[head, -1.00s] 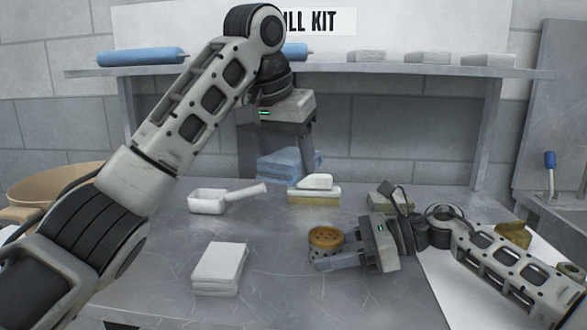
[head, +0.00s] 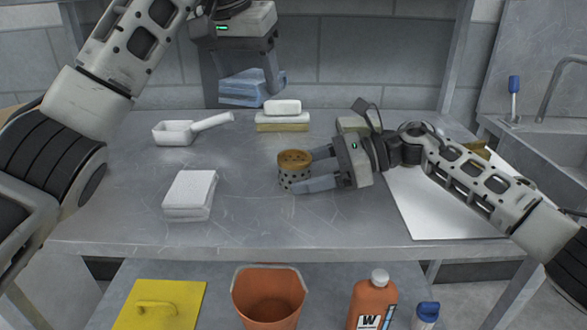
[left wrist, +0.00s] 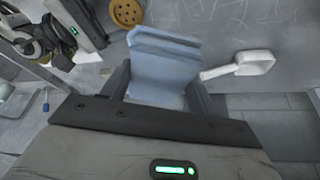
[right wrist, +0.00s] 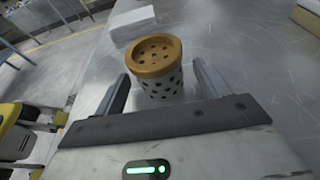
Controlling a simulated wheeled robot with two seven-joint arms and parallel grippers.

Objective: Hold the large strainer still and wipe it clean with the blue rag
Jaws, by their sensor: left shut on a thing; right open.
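The large strainer (head: 294,172), a grey perforated cup with a brown holed top, stands upright on the bench. It also shows in the left wrist view (left wrist: 126,12) and the right wrist view (right wrist: 158,72). My right gripper (head: 306,170) is open, low over the bench, with its fingers on either side of the strainer; contact cannot be told. The blue rag (head: 250,90) is a folded pad. My left gripper (head: 243,86) is shut on it and holds it in the air toward the bench's back, behind and left of the strainer. The rag fills the jaws in the left wrist view (left wrist: 163,68).
A white scoop (head: 175,132), a white cloth stack (head: 189,192) and sponges (head: 282,122) lie on the bench. A white sheet (head: 430,205) is under my right arm. Below stand an orange bucket (head: 268,300) and bottle (head: 370,305).

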